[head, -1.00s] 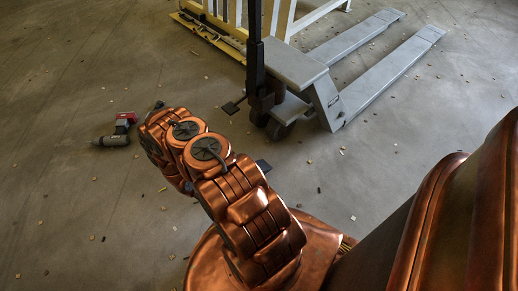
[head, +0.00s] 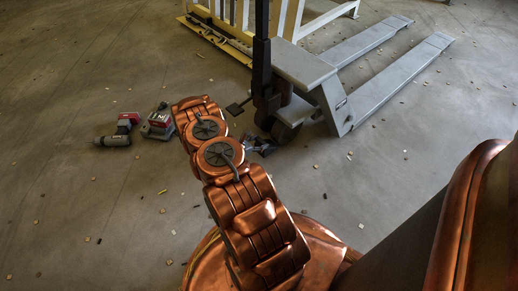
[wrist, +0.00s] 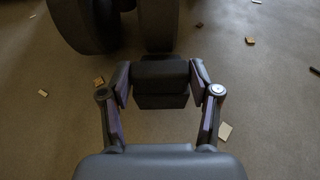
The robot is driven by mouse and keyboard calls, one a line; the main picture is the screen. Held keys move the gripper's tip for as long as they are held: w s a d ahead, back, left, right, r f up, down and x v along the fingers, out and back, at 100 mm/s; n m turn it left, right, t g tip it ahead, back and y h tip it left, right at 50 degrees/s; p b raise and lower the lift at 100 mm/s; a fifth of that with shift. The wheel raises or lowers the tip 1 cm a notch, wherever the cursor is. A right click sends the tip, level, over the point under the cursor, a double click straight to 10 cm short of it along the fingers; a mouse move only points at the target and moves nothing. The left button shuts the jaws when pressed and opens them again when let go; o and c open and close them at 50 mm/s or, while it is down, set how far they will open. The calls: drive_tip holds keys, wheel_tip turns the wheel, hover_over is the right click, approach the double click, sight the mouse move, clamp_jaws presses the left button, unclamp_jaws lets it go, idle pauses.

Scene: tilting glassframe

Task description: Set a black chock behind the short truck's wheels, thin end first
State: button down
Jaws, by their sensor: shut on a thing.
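The grey pallet truck (head: 306,66) stands at the upper middle of the head view, forks pointing away, its dark steer wheels (head: 285,130) low at the near end. In the wrist view, two dark wheels (wrist: 84,22) show at the top. My gripper (wrist: 160,88) is shut on a black chock (wrist: 160,84), a finger at each side. The chock is low over the floor, just before the right-hand wheel (wrist: 158,22). I cannot tell whether they touch. In the head view, my gripper (head: 260,145) is small and partly hidden beside the wheels.
A red and grey drill (head: 120,130) and another red and grey item (head: 158,122) lie on the floor at left. A yellow and cream frame (head: 228,30) stands behind. Small chips are scattered over the floor, which is otherwise open at left and right.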

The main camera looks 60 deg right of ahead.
sight(259, 153)
drive_tip(key=shift+f+b, duration=0.9)
drive_tip(key=shift+f, duration=0.8)
drive_tip(key=shift+f, duration=0.1)
drive_tip(key=shift+c, duration=1.2)
unclamp_jaws()
